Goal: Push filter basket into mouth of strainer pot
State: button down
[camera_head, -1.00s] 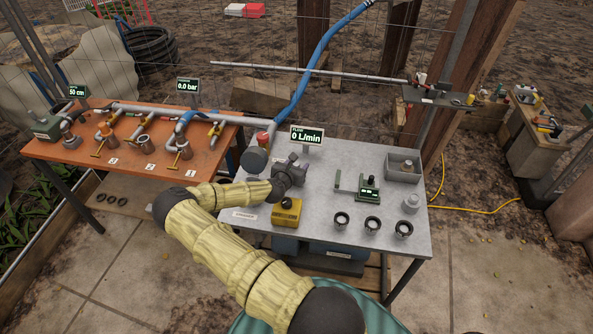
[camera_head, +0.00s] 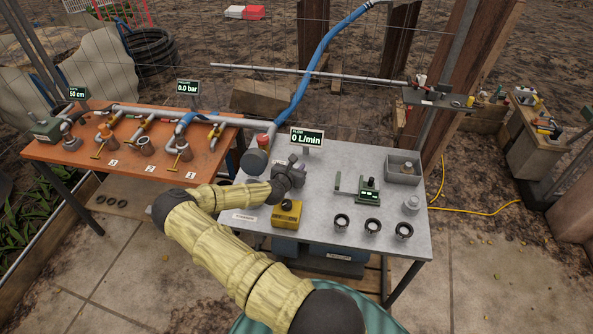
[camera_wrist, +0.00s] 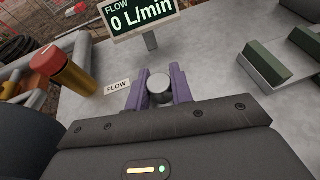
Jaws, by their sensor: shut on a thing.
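My gripper (camera_head: 292,170) is over the grey table, just in front of the flow sign. In the wrist view its purple fingers (camera_wrist: 158,90) are shut on a small grey round-topped piece (camera_wrist: 158,82). I cannot tell for sure that this piece is the filter basket, since its lower part is hidden.
The flow sign (camera_head: 306,137) reads 0 L/min behind my gripper. A yellow box (camera_head: 286,214), several dark round cups (camera_head: 372,226), a green device (camera_head: 368,190) and a grey tray (camera_head: 404,178) share the table.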

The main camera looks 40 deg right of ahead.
aim_at(296, 165)
notch_tip(296, 165, up, 10)
jog(key=shift+b, duration=0.5)
dwell(0.5)
